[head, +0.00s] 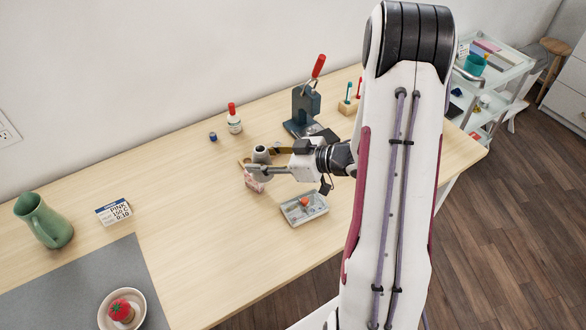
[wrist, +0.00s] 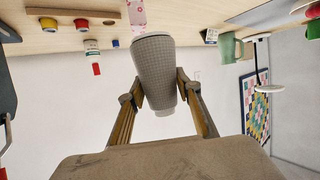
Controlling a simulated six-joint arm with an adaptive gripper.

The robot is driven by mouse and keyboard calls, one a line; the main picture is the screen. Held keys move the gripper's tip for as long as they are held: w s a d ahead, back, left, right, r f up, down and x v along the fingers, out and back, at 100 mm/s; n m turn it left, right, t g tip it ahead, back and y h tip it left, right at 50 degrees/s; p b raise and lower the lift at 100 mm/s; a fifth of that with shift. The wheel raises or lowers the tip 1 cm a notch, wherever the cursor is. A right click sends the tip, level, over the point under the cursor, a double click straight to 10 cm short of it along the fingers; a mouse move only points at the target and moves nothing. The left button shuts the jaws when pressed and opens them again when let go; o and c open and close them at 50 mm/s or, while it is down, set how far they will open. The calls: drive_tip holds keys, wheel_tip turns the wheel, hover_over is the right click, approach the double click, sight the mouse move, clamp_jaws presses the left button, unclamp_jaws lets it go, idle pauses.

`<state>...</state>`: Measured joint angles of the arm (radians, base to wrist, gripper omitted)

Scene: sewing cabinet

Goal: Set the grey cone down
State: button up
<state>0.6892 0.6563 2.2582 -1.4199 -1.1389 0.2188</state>
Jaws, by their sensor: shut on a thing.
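The grey cone (head: 261,154) is in my gripper (head: 257,169), over the middle of the wooden table. In the wrist view the cone (wrist: 153,65) stands between the two fingers of my gripper (wrist: 159,88), one pressed against each side. Its surface is finely textured, and one end is wider than the other. In the head view the fingers hide part of it. A pink patterned item (head: 254,183) shows just below the gripper. I cannot tell exactly how high the cone is above the table.
Behind stand a dark press (head: 304,105), a red-capped bottle (head: 234,122) and a blue spool (head: 213,137). A green pitcher (head: 45,222) and label card (head: 113,212) are left. Bare table (head: 200,240) lies front-left.

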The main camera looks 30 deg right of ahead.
drive_tip(key=w+d+m+t+h, duration=0.1)
drive_tip(key=w+d+m+h, duration=0.1)
drive_tip(key=d, duration=0.4)
drive_tip(key=w+d+m+t+h, duration=0.1)
drive_tip(key=w+d+m+h, duration=0.2)
drive_tip(key=d, duration=0.4)
drive_tip(key=shift+r+m+h, duration=0.15)
drive_tip(key=shift+m+h, duration=0.25)
drive_tip(key=shift+d, duration=0.1)
drive_tip(key=shift+f, duration=2.95)
drive_tip(key=shift+f, duration=2.05)
drive_tip(key=shift+f, duration=0.15)
